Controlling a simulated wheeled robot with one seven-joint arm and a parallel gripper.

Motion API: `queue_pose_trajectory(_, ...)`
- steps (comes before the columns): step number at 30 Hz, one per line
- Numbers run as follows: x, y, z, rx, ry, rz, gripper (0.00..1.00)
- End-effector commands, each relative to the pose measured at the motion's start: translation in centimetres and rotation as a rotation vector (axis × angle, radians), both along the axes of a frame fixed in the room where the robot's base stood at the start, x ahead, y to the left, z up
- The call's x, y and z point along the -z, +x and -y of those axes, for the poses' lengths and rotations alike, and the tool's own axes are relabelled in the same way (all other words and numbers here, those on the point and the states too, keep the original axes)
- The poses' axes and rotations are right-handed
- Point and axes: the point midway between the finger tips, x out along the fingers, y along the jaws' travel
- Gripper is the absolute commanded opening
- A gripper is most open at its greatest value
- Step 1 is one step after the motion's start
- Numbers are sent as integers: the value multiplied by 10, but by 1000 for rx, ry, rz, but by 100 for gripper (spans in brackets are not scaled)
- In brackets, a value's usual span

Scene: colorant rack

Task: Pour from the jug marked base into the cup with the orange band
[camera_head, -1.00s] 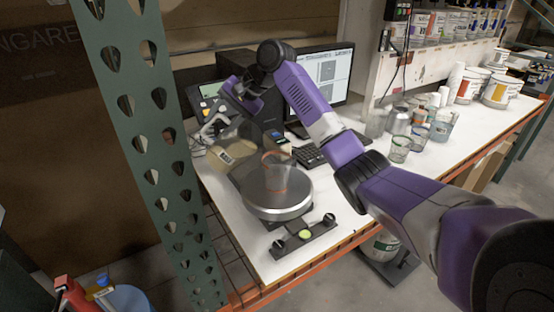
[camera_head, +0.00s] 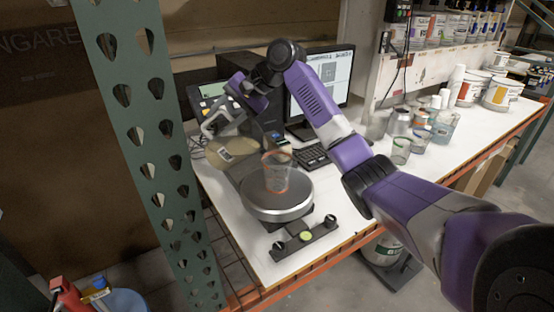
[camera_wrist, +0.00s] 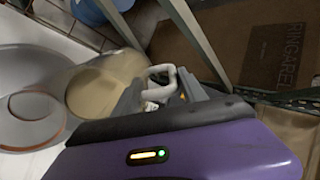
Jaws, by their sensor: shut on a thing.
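The clear cup with the orange band (camera_head: 276,176) stands upright on the round plate of a scale (camera_head: 278,207). A see-through jug with tan contents (camera_head: 232,150) is tilted beside the cup, on its left, with its mouth toward the cup. A small label shows on it, too small to read. My gripper (camera_head: 222,119) is shut on the jug's pale handle. In the wrist view the handle (camera_wrist: 160,80) lies between the fingers, with the jug body (camera_wrist: 100,88) left of it and the orange-banded cup (camera_wrist: 35,104) beyond. No stream is clearly visible; the cup's fill cannot be told.
A computer tower, monitor (camera_head: 325,80) and keyboard (camera_head: 311,155) stand behind the scale. Several cups and cans (camera_head: 400,148) stand to the right. A green perforated rack post (camera_head: 150,140) rises close on the left. The table's front right is clear.

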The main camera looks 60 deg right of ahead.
Motion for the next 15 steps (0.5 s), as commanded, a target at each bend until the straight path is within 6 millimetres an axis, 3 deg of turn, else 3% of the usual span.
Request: queue_pose_trajectory(15,-6,-4,3,2,8,41,0)
